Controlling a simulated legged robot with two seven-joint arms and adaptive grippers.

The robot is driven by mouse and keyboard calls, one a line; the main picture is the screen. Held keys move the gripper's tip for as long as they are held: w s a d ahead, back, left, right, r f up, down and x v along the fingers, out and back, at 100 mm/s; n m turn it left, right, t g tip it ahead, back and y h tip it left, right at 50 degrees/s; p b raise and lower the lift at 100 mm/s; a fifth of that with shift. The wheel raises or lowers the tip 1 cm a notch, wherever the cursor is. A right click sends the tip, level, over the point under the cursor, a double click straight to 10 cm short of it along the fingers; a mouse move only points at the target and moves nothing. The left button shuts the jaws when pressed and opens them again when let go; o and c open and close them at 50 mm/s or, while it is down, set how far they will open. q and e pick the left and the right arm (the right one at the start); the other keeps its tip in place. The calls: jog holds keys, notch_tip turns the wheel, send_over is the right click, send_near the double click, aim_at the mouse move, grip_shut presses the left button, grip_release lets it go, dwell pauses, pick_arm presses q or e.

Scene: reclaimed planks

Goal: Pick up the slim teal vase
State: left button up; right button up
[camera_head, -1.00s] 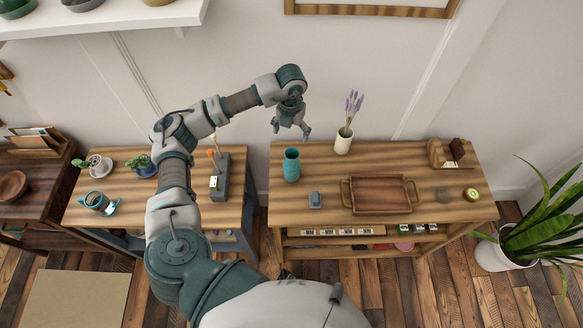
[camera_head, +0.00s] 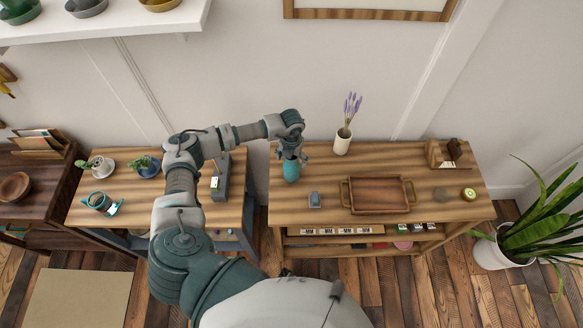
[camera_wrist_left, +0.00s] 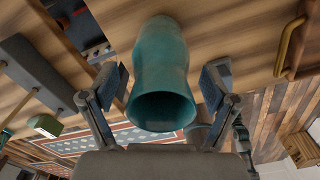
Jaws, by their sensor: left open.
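The slim teal vase (camera_head: 291,172) stands upright near the left end of the right-hand wooden table (camera_head: 400,228). My left gripper (camera_head: 291,156) is over the vase's top and partly hides it in the head view. In the left wrist view the vase (camera_wrist_left: 161,65) lies between the two fingers of the open left gripper (camera_wrist_left: 161,85), its dark mouth toward the camera. A gap shows between the vase and each finger. My right gripper is not in view.
A white vase with lavender (camera_head: 342,142) stands behind and to the right. A small grey-blue object (camera_head: 315,200) and a wooden tray (camera_head: 378,210) lie to the right. A second table (camera_head: 85,218) with plants stands left across a gap.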

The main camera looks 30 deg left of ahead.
pick_arm(q)
grip_shut()
dwell(0.3)
